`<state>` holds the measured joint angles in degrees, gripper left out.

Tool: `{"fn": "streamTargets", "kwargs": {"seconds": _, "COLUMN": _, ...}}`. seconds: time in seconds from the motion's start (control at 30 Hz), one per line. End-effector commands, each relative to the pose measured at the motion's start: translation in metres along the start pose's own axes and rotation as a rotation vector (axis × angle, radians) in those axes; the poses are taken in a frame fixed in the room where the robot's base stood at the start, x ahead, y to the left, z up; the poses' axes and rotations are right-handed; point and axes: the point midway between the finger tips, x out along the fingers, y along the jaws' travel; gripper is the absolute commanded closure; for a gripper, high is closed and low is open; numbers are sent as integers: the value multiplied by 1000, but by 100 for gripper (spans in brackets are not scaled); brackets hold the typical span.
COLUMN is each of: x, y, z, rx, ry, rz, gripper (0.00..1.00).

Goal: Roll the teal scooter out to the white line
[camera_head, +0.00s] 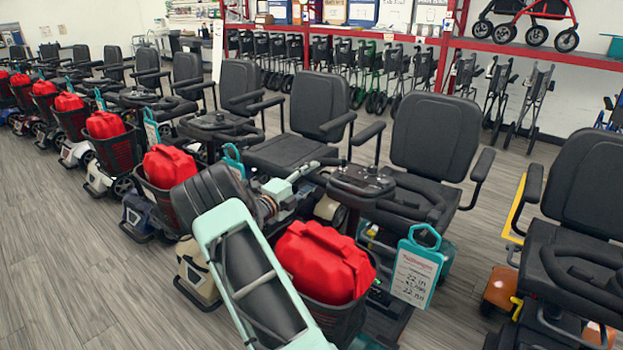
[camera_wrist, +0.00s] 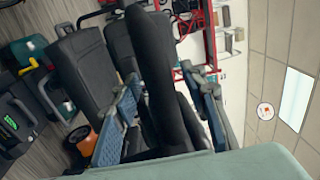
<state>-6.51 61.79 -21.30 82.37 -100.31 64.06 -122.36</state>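The teal scooter (camera_head: 445,262) stands at centre right in the head view, with teal bodywork low behind a hanging price tag. Its black seat (camera_head: 435,135) faces its dark tiller head (camera_head: 360,182). A basket (camera_head: 340,318) on its front holds a red bag (camera_head: 325,260). My gripper (camera_head: 308,172) is just left of the tiller, and the head view does not show whether they touch. In the wrist view, my gripper's bluish fingers (camera_wrist: 168,82) are spread apart, with dark seat shapes beyond. I cannot tell that anything is held. No white line shows.
A row of scooters with red bags (camera_head: 168,166) runs off to the left. A scooter with orange parts (camera_head: 503,288) stands close on the right. Red shelving (camera_head: 500,48) with walkers is behind. Grey floor (camera_head: 60,250) is open at front left. My arm hides some of the front.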

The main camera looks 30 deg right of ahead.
Motion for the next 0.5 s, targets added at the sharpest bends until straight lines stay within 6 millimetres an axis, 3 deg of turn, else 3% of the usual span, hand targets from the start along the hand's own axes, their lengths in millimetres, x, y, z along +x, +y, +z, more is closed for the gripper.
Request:
{"fn": "streamTargets", "kwargs": {"seconds": 0.23, "x": 1, "y": 0, "z": 0, "rx": 0, "ry": -1, "rz": 0, "gripper": 61}}
{"fn": "streamTargets", "kwargs": {"seconds": 0.5, "x": 0, "y": 0, "z": 0, "rx": 0, "ry": 0, "rz": 0, "gripper": 89}}
